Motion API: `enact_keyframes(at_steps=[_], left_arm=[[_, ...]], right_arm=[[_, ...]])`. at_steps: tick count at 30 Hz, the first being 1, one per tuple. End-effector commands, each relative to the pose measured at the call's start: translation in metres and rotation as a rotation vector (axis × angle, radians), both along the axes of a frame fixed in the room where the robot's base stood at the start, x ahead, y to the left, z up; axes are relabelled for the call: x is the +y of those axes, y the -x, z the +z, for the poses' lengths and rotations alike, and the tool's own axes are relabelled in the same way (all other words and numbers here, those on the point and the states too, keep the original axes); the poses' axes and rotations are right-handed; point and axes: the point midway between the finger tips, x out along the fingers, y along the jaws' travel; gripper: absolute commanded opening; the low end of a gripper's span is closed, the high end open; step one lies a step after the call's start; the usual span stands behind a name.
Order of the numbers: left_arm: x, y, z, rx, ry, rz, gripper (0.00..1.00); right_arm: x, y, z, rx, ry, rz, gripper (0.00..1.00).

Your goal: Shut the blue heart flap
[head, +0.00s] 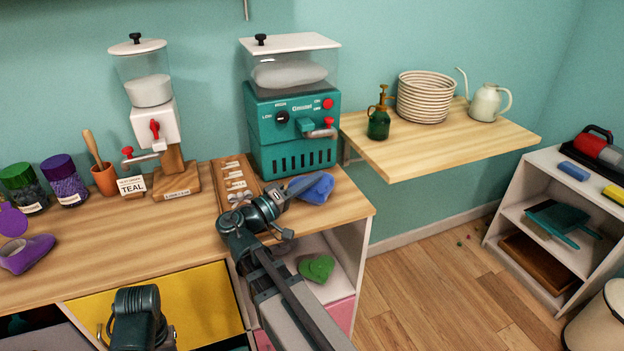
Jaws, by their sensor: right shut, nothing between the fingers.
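The blue heart (318,191) lies on the right end of the wooden counter, in front of the teal machine. A raised edge shows on it, but I cannot tell how far its flap stands open. My right gripper (303,184) is shut and empty. Its fingertips reach over the left part of the blue heart and hide some of it; I cannot tell whether they touch it. Part of my left arm shows at the bottom left, with no fingers visible.
A teal machine (293,130) stands behind the heart, and a wooden tray (231,172) lies to its left. A green heart (317,267) sits on the shelf below. A yellow drawer (190,305) is under the counter. The wall shelf (430,148) holds plates and a green bottle.

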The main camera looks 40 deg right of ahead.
Motion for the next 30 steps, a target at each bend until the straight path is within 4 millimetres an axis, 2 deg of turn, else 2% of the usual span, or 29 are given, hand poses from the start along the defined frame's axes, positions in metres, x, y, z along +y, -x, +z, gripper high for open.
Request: enact_keyframes(at_steps=[9, 30], left_arm=[[0.0000, 0.0000, -0.0094, 0.000, 0.000, 0.000, 0.50], [0.0000, 0.0000, -0.0096, 0.000, 0.000, 0.000, 0.50]], right_arm=[[0.0005, 0.0020, -0.0093, 0.000, 0.000, 0.000, 0.00], [0.0004, 0.0023, -0.0096, 0.000, 0.000, 0.000, 0.00]])
